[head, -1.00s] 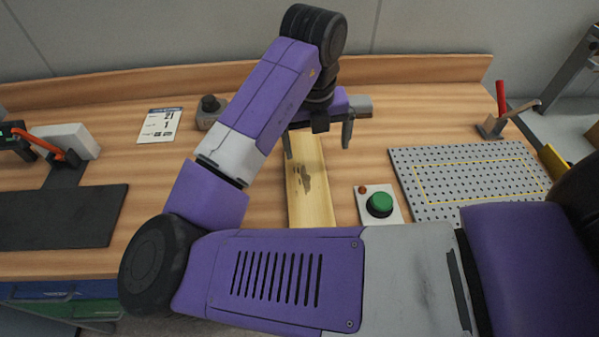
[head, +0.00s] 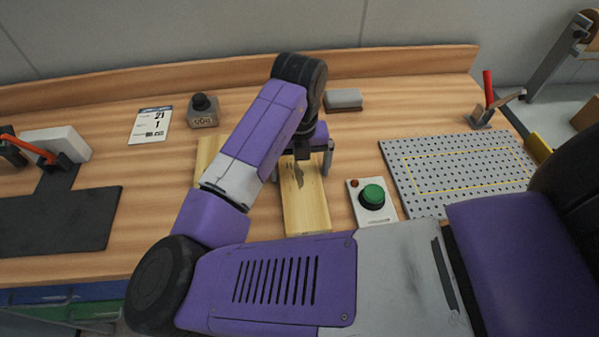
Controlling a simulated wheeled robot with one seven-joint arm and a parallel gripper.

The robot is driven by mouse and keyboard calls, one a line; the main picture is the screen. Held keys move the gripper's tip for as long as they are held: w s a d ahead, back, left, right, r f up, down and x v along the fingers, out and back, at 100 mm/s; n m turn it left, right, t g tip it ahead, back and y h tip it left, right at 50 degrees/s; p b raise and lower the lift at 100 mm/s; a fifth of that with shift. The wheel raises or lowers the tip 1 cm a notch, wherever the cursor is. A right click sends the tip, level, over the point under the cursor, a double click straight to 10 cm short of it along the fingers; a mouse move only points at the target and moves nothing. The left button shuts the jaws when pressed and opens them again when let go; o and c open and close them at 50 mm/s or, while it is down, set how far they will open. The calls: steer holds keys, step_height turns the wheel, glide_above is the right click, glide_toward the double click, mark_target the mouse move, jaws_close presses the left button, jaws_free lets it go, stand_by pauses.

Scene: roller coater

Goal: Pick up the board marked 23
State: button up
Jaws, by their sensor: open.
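A light wooden board (head: 306,209) lies lengthwise on the bench below my gripper, with a dark mark on its top face; I cannot read a number there. Its far end is hidden by my arm. A second light board (head: 207,155) shows partly to the left, behind my forearm; no marking on it is visible. My gripper (head: 302,172) is open, pointing down over the nearer board, with its fingers at either side of it. I cannot tell whether they touch it.
A green button box (head: 373,198) stands close right of the board. A perforated plate (head: 460,170) lies further right. A grey block (head: 344,99), a black-knobbed weight (head: 203,112) and a card (head: 151,124) are at the back. A black mat (head: 60,222) is at left.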

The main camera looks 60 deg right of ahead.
steer(key=c, duration=1.3)
steer(key=shift+c, duration=0.8)
steer(key=shift+r, duration=0.15)
